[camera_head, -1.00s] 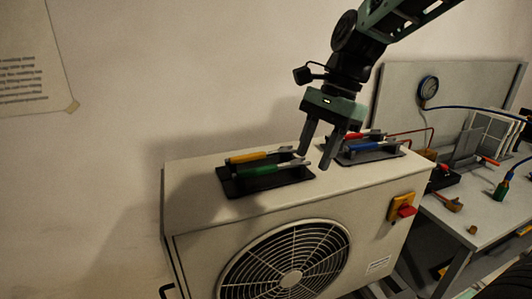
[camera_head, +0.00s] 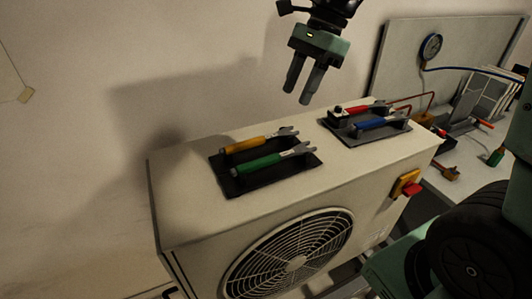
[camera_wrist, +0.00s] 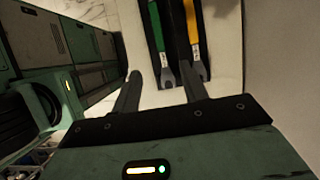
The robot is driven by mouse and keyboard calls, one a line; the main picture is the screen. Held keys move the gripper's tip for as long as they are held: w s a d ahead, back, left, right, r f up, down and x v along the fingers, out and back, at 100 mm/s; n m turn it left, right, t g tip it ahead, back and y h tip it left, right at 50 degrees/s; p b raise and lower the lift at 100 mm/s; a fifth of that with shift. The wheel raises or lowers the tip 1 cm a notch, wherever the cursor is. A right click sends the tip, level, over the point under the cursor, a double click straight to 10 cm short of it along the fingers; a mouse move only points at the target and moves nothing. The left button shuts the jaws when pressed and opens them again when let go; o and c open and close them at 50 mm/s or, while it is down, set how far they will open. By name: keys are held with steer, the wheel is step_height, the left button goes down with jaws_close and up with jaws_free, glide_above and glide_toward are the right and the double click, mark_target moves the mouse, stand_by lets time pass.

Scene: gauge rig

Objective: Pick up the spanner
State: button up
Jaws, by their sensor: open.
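Several spanners lie on two black holders on top of the grey fan unit. A yellow-handled spanner (camera_head: 250,144) and a green-handled spanner (camera_head: 262,163) rest side by side on the left holder (camera_head: 232,186). A red-handled spanner (camera_head: 362,109) and a blue-handled spanner (camera_head: 372,124) rest on the right holder (camera_head: 362,141). My gripper (camera_head: 297,96) is open and empty, pointing down above the unit, apart from every spanner. In the wrist view, the open jaws (camera_wrist: 161,76) point towards the grey ends of the green spanner (camera_wrist: 155,28) and yellow spanner (camera_wrist: 193,25).
The fan unit (camera_head: 200,222) stands against a pale wall, with a red-and-yellow switch (camera_head: 407,186) on its front. Right of it, a bench carries a board with a round gauge (camera_head: 431,47), hoses and small tools. The unit's top is clear between the holders.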

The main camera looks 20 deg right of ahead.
mark_target(269, 158)
steer(key=p+x, duration=0.3)
steer(key=x, duration=1.2)
steer(key=shift+a+f, duration=0.2)
steer(key=shift+a, duration=0.05)
steer(key=shift+c, duration=0.3)
jaws_close()
